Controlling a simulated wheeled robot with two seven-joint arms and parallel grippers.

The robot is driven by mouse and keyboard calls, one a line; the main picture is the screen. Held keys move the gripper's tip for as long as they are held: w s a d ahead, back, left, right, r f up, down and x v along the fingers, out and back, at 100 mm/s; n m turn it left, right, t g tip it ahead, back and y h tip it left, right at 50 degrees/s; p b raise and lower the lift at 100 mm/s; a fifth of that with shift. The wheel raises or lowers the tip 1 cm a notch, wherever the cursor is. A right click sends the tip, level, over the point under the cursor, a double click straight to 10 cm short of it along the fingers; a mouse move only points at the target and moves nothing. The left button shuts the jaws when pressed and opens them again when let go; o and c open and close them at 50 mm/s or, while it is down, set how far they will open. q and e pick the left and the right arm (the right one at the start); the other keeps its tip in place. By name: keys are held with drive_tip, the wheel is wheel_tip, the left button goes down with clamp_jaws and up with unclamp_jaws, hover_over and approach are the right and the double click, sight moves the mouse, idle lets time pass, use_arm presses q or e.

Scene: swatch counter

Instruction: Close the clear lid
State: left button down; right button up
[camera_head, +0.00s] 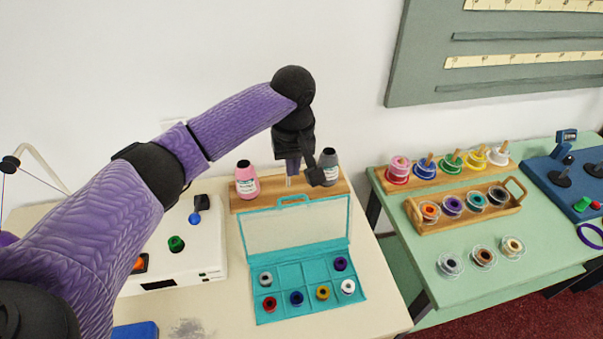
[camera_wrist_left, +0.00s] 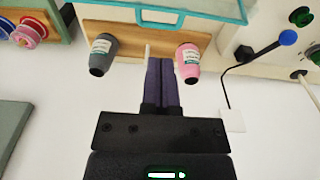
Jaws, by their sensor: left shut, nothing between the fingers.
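A teal box (camera_head: 313,312) with several compartments holds several bobbins on the pale table. Its clear lid (camera_head: 292,230), framed in teal with a handle at the top edge, stands open and raised at the back of the box. Part of the lid's frame and handle (camera_wrist_left: 160,17) shows at the top of the left wrist view. My left gripper (camera_head: 292,172) is shut and empty, behind and above the lid's handle, between a pink bottle (camera_head: 247,184) and a grey bottle (camera_head: 328,168). Its shut fingers (camera_wrist_left: 161,62) also show in the wrist view. My right gripper is out of view.
The bottles stand on a wooden board (camera_head: 243,204) at the wall behind the box. A white device (camera_head: 205,255) with knobs is left of the box. A green table (camera_head: 425,262) with spools and a wooden tray (camera_head: 463,222) stands to the right.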

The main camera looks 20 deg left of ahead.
use_arm(q)
drive_tip(key=b, duration=0.2)
hover_over(296, 225)
drive_tip(key=w+a, duration=0.2)
wheel_tip(296, 225, down, 8)
drive_tip(key=shift+w+d+f, duration=0.15)
drive_tip(key=shift+w+f, duration=0.05)
drive_tip(key=shift+f, duration=0.35)
